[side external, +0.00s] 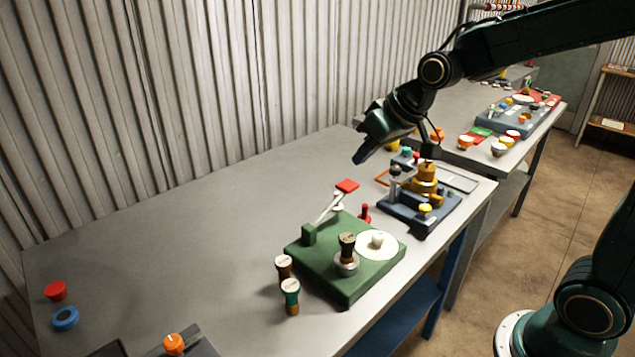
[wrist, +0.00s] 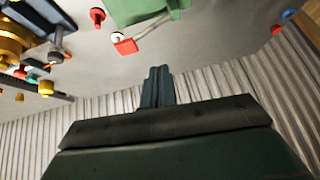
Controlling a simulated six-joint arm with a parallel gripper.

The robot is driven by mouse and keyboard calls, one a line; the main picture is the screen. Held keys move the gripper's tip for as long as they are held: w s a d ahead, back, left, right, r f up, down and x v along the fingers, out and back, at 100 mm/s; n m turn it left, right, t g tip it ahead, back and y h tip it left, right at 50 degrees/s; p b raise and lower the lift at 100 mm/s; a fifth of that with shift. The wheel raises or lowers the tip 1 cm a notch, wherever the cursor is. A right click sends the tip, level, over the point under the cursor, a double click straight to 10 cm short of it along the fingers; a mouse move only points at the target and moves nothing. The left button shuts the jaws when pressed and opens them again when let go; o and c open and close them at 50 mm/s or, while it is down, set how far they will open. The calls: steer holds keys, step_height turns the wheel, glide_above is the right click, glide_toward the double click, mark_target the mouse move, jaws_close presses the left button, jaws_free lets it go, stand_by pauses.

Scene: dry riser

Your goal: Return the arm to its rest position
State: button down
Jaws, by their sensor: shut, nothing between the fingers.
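My gripper (side external: 361,157) hangs above the back part of the grey table (side external: 180,217), clear of everything on it. Its fingers are together and empty. The arm reaches in from the upper right of the side view, bent downward at the wrist.
A green base (side external: 325,268) with a red-tipped lever (side external: 347,186) stands below my gripper. A blue base (side external: 408,212) with a brass fitting (side external: 427,182) stands to its right. A corrugated wall (side external: 150,100) runs behind. The table's left middle is clear.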

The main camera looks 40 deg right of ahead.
steer(key=s+r+g+h, duration=0.1)
steer(key=s+r, duration=0.1)
steer(key=s, duration=2)
steer(key=shift+s+a, duration=0.2)
steer(key=shift+s, duration=0.05)
steer(key=shift+w+r, duration=0.15)
steer(key=w+d+r+m+g, duration=0.1)
steer(key=w+r+m+g, duration=0.15)
steer(key=w+m, duration=0.4)
steer(key=w+d+r+m+g, duration=0.1)
steer(key=w+r+m, duration=0.25)
steer(key=w, duration=0.55)
steer(key=m+g, duration=0.2)
steer(key=m, duration=0.6)
glide_above(348, 184)
step_height(348, 184, down, 4)
steer(key=shift+d+f, duration=0.1)
steer(key=shift+f, duration=0.15)
steer(key=shift+f, duration=0.15)
step_height(348, 184, down, 14)
steer(key=shift+r, duration=0.1)
